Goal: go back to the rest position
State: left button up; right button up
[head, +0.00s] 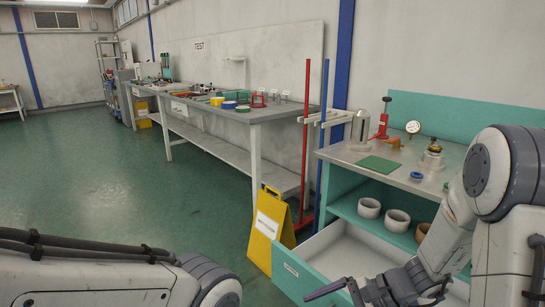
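My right arm comes in from the right, and its dark gripper (333,298) is low in the head view, in front of the open drawer. Its two fingers are spread apart with nothing visible between them. The lower part of this gripper is near the picture's bottom edge. My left arm lies across the bottom left corner; its gripper is out of view. The pulled-out drawer (290,270) has a teal front with a white label. The visible part of its pale inside (345,250) looks empty.
The teal workbench (345,155) holds a green mat (379,164), a blue ring (416,176), a red tool (382,127) and a gauge (413,127). Pale cups (369,208) stand on its shelf. A yellow floor sign (268,228) stands beside the drawer. Green floor is open to the left.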

pick_arm(q)
notch_tip(320, 180, down, 11)
jog(key=b, duration=0.9)
pick_arm(e)
jog(key=s+a+f+n+h, duration=0.2)
jog(key=s+n+h, duration=0.1)
jog(key=s+n, duration=0.35)
jog(key=s+a+f+n+g+h, duration=0.1)
jog(key=s+a+n+h, duration=0.15)
jog(key=s+n, duration=0.4)
jog(key=s+a+f+n+h, duration=0.15)
jog(key=s+n+h, duration=0.25)
jog(key=n, duration=0.5)
pick_arm(q)
notch_tip(320, 180, up, 38)
jog(key=p, duration=3.8)
jog(key=shift+r, duration=0.2)
pick_arm(e)
notch_tip(320, 180, up, 38)
jog(key=shift+w+f+m, duration=0.2)
jog(key=shift+w+m, duration=0.05)
jog(key=shift+m, duration=0.15)
